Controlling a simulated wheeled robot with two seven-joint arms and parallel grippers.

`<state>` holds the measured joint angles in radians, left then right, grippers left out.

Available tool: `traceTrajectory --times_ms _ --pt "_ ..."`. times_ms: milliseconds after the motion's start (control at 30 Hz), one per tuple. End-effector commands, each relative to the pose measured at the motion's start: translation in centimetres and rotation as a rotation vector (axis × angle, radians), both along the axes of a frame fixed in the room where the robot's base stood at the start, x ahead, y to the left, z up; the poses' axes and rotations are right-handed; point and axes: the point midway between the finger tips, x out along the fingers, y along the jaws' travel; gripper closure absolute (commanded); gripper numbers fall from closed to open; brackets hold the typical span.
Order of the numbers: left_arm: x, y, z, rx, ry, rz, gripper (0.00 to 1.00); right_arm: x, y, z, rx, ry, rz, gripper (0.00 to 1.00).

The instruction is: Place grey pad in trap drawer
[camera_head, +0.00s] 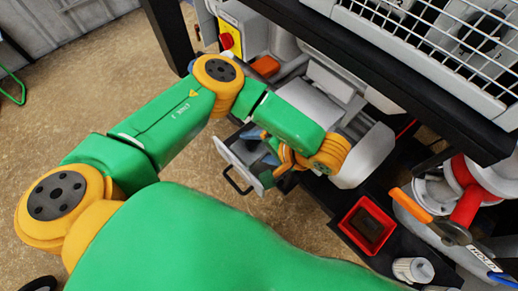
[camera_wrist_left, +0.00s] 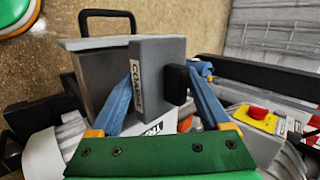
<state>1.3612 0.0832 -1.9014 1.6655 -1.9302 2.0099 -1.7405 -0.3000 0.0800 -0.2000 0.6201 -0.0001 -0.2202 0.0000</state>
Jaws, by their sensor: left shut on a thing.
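The grey pad (camera_wrist_left: 158,62), a block with a white label, sits between the blue fingers of my left gripper (camera_wrist_left: 165,95) in the left wrist view. The gripper is shut on it. The trap drawer (camera_wrist_left: 92,78), grey with a black handle, is right behind the pad in that view. In the head view the drawer (camera_head: 232,150) stands pulled out, and my left gripper (camera_head: 270,158) is at its right side, partly hidden by its own wrist. I cannot tell whether the pad is above the drawer or inside it. My right gripper is not in view.
A red bin (camera_head: 368,226) with a dark thing inside stands on the black shelf, near a white ribbed cylinder (camera_head: 412,270). A yellow switch box (camera_head: 229,36) with a red knob is above the drawer. Open floor lies to the left.

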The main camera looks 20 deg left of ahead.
Motion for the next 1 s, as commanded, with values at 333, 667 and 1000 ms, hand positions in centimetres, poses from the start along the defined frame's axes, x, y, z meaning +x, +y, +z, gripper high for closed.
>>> traceTrajectory --times_ms 333,667,1000 --pt "3.2 1.3 -5.7 -0.001 0.002 0.000 0.84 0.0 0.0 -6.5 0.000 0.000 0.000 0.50" --pt "3.2 1.2 -7.2 -0.001 0.002 -0.001 0.84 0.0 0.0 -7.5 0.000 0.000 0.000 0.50" --pt "3.1 1.2 -8.2 -0.001 0.002 -0.001 0.85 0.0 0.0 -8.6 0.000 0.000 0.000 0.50"
